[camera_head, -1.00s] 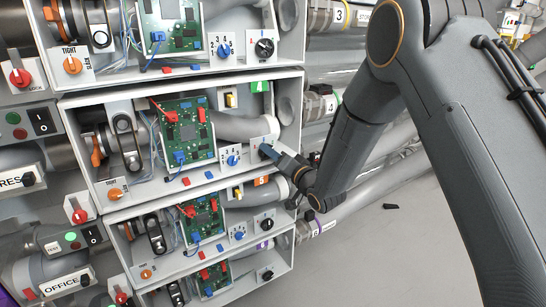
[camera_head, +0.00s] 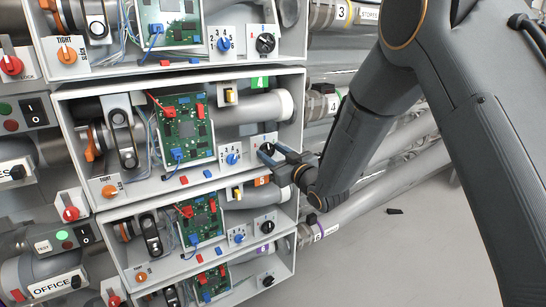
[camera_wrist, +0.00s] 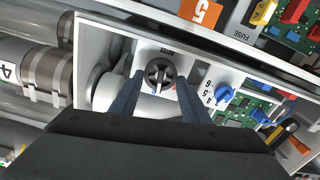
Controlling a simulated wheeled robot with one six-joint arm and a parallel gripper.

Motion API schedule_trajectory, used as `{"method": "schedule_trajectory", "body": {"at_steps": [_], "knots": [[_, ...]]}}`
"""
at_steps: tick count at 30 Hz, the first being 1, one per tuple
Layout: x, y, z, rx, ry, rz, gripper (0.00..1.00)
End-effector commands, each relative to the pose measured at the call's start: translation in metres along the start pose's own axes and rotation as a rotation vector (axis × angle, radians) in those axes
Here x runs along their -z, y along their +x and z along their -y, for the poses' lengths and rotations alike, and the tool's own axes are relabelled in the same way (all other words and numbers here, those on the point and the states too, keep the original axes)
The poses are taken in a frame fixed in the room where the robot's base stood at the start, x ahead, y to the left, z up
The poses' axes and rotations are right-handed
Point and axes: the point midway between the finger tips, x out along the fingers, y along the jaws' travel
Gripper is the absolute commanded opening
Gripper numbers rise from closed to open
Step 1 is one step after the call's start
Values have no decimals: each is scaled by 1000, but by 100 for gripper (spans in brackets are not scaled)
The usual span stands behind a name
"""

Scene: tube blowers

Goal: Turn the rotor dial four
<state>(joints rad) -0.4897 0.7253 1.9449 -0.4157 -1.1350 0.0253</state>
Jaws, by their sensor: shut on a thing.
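The black rotor dial four (camera_wrist: 160,74) sits on a white plate marked ROTOR, upside down in the wrist view. In the head view, the dial (camera_head: 268,146) shows only in part behind my gripper. My gripper (camera_wrist: 158,92) has its two blue fingers on either side of the dial and is shut on it. In the head view, my gripper (camera_head: 270,153) reaches in from the right at the lower right corner of blower box four (camera_head: 175,84). The green label 4 (camera_head: 260,83) is on that box's top right.
A blue selector knob (camera_wrist: 224,92) is close beside the dial. A green circuit board (camera_head: 183,130) fills the middle of the box. Box five (camera_head: 265,180), with an orange label, is just below. Pipes run behind my arm; the floor (camera_head: 420,235) at right is mostly open.

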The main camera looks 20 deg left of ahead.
Motion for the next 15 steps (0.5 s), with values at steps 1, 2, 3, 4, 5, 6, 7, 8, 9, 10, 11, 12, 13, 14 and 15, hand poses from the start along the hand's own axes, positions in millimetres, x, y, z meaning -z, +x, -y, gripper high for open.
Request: {"method": "schedule_trajectory", "body": {"at_steps": [1, 2, 3, 4, 5, 6, 7, 8, 9, 10, 11, 12, 13, 14, 15], "knots": [[-2, 0, 0, 0, -42, 1, 20], [-2, 0, 0, 0, -70, 0, 20], [-2, 0, 0, 0, -109, 0, 20], [-2, 0, 1, 0, -137, 0, 20], [-2, 0, 1, 0, -165, 0, 20], [-2, 0, 1, 0, -204, 1, 20], [-2, 0, 1, 0, -232, 1, 20], [-2, 0, 1, 0, -260, 1, 20], [-3, 0, 2, 0, -298, 2, 20], [-3, 0, 2, 0, -327, 2, 20], [-3, 0, 2, 0, -355, 2, 20], [-3, 0, 2, 0, -393, 1, 20], [-3, 0, 2, 0, -421, 1, 20], [-3, 0, 2, 0, -449, 1, 20], [-3, 0, 3, 0, -486, 1, 20]]}}
